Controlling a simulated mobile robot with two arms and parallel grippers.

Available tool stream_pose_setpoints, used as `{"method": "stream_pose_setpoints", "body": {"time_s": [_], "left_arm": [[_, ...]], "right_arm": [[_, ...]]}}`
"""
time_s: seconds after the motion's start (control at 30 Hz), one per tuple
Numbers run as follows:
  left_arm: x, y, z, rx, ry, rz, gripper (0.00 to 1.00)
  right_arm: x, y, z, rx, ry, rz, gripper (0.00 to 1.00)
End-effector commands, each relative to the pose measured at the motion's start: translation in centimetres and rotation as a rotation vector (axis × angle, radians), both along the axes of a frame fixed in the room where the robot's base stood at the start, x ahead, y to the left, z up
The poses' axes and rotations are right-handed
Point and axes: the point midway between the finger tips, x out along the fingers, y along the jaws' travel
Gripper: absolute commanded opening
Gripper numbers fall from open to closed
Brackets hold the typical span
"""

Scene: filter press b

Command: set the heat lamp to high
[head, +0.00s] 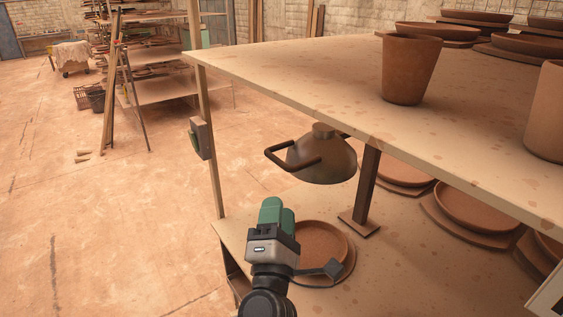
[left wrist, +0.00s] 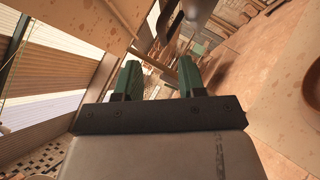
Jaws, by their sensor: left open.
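The heat lamp (head: 325,165) is a dark brown dome with a curved handle bar (head: 283,160) on its left side. It hangs just under the upper shelf, beside a dark post. A small grey-green box (head: 201,138) is fixed to the shelf's left leg; its setting cannot be read, and I cannot tell whether it belongs to the lamp. My left gripper (head: 277,212), with green fingers, is below and left of the lamp, apart from it. In the left wrist view the gripper (left wrist: 160,78) is open with nothing between its fingers. My right gripper is not in view.
A terracotta dish (head: 320,243) lies on the lower shelf (head: 400,270) beneath the lamp. The dark post (head: 367,182) stands to the lamp's right. A pot (head: 409,70) stands on the upper shelf (head: 300,75). The floor to the left is open.

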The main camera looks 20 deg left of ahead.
Motion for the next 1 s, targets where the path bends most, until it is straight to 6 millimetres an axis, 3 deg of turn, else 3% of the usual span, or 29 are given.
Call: {"method": "stream_pose_setpoints", "body": {"time_s": [0.17, 0.63, 1.0], "left_arm": [[1.2, 0.4, 0.6, -0.031, 0.019, 0.007, 0.4], [8.5, 2.0, 3.8, -0.028, 0.018, 0.008, 0.4], [9.8, 2.3, 4.1, -0.029, 0.019, 0.007, 0.4]], "right_arm": [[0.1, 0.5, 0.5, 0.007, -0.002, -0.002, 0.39], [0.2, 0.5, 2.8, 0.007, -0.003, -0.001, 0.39], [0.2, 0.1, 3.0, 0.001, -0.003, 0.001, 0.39]]}}
